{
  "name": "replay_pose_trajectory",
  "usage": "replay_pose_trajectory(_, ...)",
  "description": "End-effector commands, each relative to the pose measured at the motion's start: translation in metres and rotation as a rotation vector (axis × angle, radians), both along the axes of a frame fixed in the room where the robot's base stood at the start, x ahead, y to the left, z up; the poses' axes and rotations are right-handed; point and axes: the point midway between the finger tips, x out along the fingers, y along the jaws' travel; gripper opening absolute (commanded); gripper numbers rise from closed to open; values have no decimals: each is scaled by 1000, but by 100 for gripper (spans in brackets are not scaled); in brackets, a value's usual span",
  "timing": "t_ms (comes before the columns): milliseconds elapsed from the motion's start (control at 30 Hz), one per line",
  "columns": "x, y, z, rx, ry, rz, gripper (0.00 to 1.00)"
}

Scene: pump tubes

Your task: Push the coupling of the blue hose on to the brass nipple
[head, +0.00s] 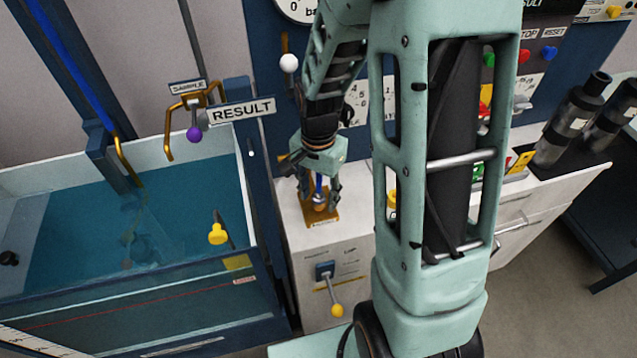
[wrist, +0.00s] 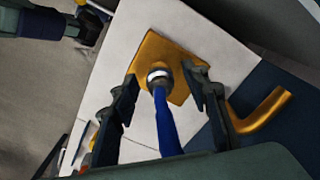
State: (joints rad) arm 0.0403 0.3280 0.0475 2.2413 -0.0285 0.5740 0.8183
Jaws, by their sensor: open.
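The blue hose (wrist: 167,125) ends in a silver coupling (wrist: 159,76), which stands over the brass-coloured plate (wrist: 186,57) on the white cabinet top. The brass nipple is hidden under the coupling, and I cannot tell how far the coupling sits on it. My gripper (wrist: 160,73) is open, with one finger on each side of the coupling and a visible gap to both. In the head view, my gripper (head: 319,193) points down over the brass-coloured plate (head: 323,219), with the blue hose (head: 319,184) between its fingers.
A water tank (head: 195,262) stands to the left, with a RESULT sign (head: 241,111) above its edge. A lever with a yellow knob (head: 337,310) is on the cabinet front. Dark cylinders (head: 571,118) stand at the right. A bent brass pipe (wrist: 262,110) lies close to the right finger.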

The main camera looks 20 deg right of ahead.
Motion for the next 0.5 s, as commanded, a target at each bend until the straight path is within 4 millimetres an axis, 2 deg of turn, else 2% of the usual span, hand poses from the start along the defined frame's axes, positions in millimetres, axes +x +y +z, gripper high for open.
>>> replay_pose_trajectory(167, 2, 0, 25, 0, -7, 0, 42)
replay_pose_trajectory(500, 2, 0, 94, 0, -7, 0, 42)
